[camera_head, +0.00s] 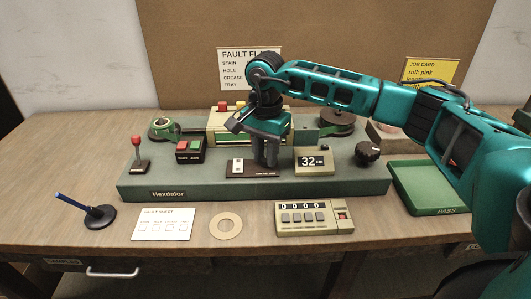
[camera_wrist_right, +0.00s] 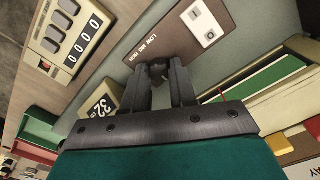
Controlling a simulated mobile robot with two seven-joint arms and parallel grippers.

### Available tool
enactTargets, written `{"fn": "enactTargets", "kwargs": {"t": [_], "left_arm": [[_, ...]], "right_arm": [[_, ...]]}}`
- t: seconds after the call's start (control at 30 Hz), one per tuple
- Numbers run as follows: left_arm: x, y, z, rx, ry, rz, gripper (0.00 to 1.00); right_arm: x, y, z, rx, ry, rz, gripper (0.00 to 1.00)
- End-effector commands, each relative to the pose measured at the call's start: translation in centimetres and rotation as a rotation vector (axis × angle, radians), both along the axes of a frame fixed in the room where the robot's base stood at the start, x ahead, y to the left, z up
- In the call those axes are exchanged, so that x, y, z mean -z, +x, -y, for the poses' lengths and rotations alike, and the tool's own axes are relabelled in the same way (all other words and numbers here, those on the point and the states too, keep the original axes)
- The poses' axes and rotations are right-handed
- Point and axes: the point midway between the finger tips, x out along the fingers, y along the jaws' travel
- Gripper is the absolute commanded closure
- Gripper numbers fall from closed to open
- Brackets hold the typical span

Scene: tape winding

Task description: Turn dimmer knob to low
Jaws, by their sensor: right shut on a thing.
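The dimmer knob (camera_wrist_right: 158,71) is a small dark knob on a brown plate (camera_wrist_right: 172,38) marked LOW MID HIGH. My right gripper (camera_head: 267,163) points down onto that plate in the head view and hides the knob there. In the right wrist view the two fingers (camera_wrist_right: 162,80) are shut on the knob, one on each side. The fingers cover part of it, so I cannot tell its setting. My left gripper is not in view.
A white switch (camera_head: 238,165) sits left of my gripper on the green machine (camera_head: 300,187). A display reading 32 (camera_head: 313,161) stands close on the right, with a black knob (camera_head: 367,152) beyond it. A counter (camera_head: 313,217) and a green PASS tray (camera_head: 435,209) lie nearby.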

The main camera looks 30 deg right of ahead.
Motion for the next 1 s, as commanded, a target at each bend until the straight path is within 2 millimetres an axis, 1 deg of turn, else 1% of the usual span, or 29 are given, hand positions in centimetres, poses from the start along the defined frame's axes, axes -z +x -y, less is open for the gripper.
{"fn": "enactTargets", "kwargs": {"t": [0.4, 0.43, 0.67, 0.7, 0.9, 1.0], "left_arm": [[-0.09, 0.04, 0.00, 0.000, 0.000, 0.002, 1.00], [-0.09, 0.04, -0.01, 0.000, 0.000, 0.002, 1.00], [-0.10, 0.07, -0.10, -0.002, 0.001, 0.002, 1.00], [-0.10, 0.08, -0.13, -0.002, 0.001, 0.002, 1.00], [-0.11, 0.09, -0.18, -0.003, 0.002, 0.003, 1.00], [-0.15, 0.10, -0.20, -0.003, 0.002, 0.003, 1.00]], "right_arm": [[-0.14, 0.06, -0.03, -0.009, 0.001, 0.003, 1.00], [-0.14, 0.06, -0.03, -0.009, 0.001, 0.003, 0.73], [-0.08, 0.04, -0.02, -0.008, 0.001, 0.002, 0.51], [-0.07, 0.03, -0.01, -0.008, 0.001, 0.002, 0.48], [-0.05, 0.01, 0.00, -0.007, 0.000, 0.001, 0.48], [-0.48, 0.06, -0.02, -0.007, 0.000, 0.002, 0.48]]}}
